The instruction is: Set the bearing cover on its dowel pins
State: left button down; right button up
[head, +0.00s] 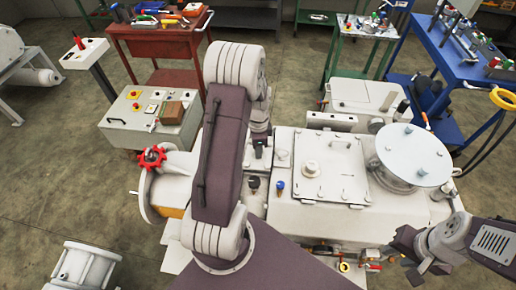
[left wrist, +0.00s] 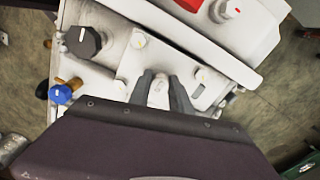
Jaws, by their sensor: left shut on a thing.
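My left gripper (head: 259,148) points down at the left end of the white machine's top. In the left wrist view its dark fingers (left wrist: 160,92) are shut on a small white part in the middle of a pale plate, which looks like the bearing cover (left wrist: 128,66). Round pale heads with yellowish centres show around the plate. I cannot tell which are dowel pins, or whether the cover touches the machine. In the head view the arm hides most of that spot. My right gripper (head: 412,262) is at the lower right, apart from the cover; its opening is unclear.
The machine top (head: 285,225) carries a square hatch (head: 318,168) with a knob and a round disc (head: 413,155) at right. A blue-capped fitting (head: 280,187) and a dark knob (head: 253,185) stand close to the left gripper. A red handwheel (head: 152,157) is at left.

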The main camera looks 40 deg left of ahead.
pick_arm(q)
jog(key=shift+f+b, duration=0.5)
jog(key=shift+f, duration=0.3)
jog(key=c, duration=1.1)
grip_release()
notch_tip(320, 180, up, 9)
